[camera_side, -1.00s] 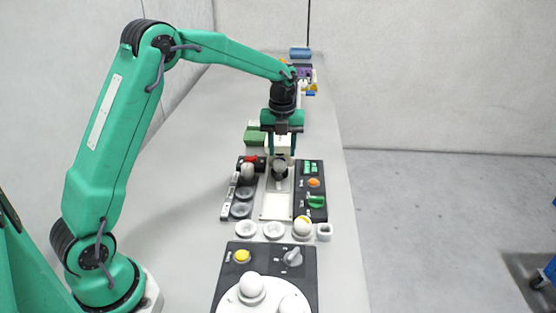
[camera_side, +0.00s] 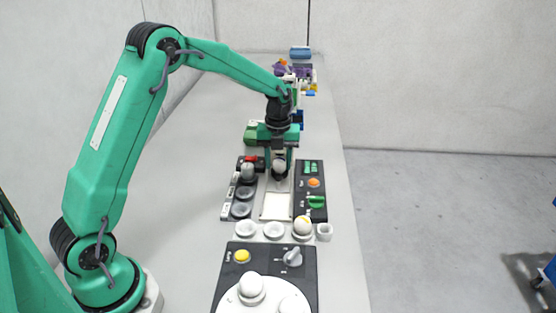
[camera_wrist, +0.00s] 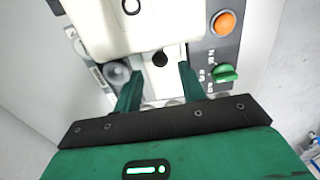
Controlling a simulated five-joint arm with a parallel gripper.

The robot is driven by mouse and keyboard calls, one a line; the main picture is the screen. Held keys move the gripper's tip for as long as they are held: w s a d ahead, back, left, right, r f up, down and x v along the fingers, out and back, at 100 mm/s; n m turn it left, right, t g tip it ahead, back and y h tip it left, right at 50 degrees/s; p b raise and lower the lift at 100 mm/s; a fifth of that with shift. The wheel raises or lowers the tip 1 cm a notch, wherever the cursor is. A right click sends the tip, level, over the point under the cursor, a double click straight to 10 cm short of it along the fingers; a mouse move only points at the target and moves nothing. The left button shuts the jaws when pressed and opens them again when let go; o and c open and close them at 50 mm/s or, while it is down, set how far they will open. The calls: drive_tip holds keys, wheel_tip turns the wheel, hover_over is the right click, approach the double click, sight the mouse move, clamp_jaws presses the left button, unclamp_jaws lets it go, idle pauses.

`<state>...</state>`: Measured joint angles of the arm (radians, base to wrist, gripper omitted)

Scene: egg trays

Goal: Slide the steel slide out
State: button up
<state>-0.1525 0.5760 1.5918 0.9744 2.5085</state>
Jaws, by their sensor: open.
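A pale flat plate (camera_side: 276,207) lies in a narrow frame between the dark dish strip and the control panel. It may be the steel slide, but I cannot tell for sure. My gripper (camera_side: 279,177) points down over the far end of this frame, beside a grey-white rounded thing (camera_side: 280,166). In the wrist view my gripper (camera_wrist: 160,72) has its two green fingers apart. A cream housing (camera_wrist: 140,22) with a dark round knob or hole (camera_wrist: 159,59) stands in front of them. Nothing is visibly held, and the contact is hidden.
A control panel (camera_side: 314,188) with orange and green knobs stands close on the right. A dark strip with grey dishes (camera_side: 242,209) is on the left. White cups (camera_side: 246,229), one holding an egg, stand nearer the camera, before a panel with a yellow button (camera_side: 242,256).

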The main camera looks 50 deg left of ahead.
sight(278, 174)
drive_tip(key=shift+f, duration=2.65)
drive_tip(key=shift+f, duration=0.4)
drive_tip(key=c, duration=0.8)
drive_tip(key=shift+s+d, duration=0.1)
drive_tip(key=shift+d, duration=0.05)
drive_tip(key=shift+s+d, duration=2.95)
drive_tip(key=shift+d, duration=0.05)
drive_tip(key=o, duration=0.8)
